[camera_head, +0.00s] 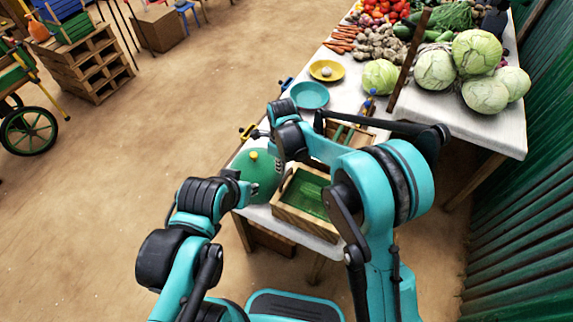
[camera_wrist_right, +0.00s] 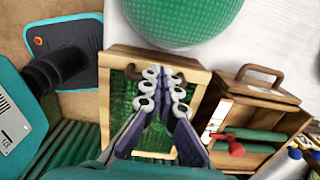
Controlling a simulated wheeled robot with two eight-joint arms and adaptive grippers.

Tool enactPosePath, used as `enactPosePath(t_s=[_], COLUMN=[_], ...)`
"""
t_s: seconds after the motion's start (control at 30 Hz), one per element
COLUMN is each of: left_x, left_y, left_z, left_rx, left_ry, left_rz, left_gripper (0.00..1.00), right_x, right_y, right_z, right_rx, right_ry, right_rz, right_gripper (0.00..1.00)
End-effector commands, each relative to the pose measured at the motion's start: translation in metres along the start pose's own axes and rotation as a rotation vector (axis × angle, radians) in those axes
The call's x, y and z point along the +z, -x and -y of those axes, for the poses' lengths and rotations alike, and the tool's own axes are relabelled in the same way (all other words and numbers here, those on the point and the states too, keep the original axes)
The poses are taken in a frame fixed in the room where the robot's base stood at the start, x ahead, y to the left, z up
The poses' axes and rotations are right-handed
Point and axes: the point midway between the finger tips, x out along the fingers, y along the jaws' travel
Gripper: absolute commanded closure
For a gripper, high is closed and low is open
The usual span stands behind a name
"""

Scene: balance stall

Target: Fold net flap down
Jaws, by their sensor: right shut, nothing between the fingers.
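A wooden crate (camera_head: 319,226) with green netting (camera_head: 308,194) sits on the near end of the white table. In the right wrist view its wooden frame (camera_wrist_right: 196,75) and netting (camera_wrist_right: 122,97) show below my fingers. I cannot tell which part of the net is the flap or how it lies. My right gripper (camera_wrist_right: 160,88) is shut and empty, in front of the netting in that view; contact is unclear. In the head view it is mostly hidden by its own arm. My left arm reaches to the crate's left; its fingers are not clear.
A green dome (camera_head: 258,172) with a yellow knob stands left of the crate, close to my left wrist. A wooden box with a handle (camera_wrist_right: 265,88) is beside the crate. Teal (camera_head: 310,95) and yellow (camera_head: 327,70) plates and cabbages (camera_head: 476,52) lie farther back.

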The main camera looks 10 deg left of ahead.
Motion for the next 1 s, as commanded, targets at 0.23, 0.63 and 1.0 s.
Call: enactPosePath(t_s=[0.23, 0.63, 1.0], left_x=[0.007, 0.008, 0.004], left_y=[-0.01, -0.012, -0.005], left_z=[0.0, 0.0, 0.0], left_rx=[0.0, 0.0, 0.0], left_ry=[0.0, 0.0, 0.0], left_rz=[0.0, 0.0, 0.0], left_gripper=[0.74, 0.74, 0.74], right_x=[0.006, 0.007, 0.002], right_y=[-0.022, -0.026, -0.014], right_z=[-0.001, -0.001, 0.006], right_rx=[0.0, 0.0, 0.0], right_ry=[0.001, 0.0, -0.002], right_rz=[0.0, 0.0, 0.0], right_gripper=[1.0, 1.0, 1.0])
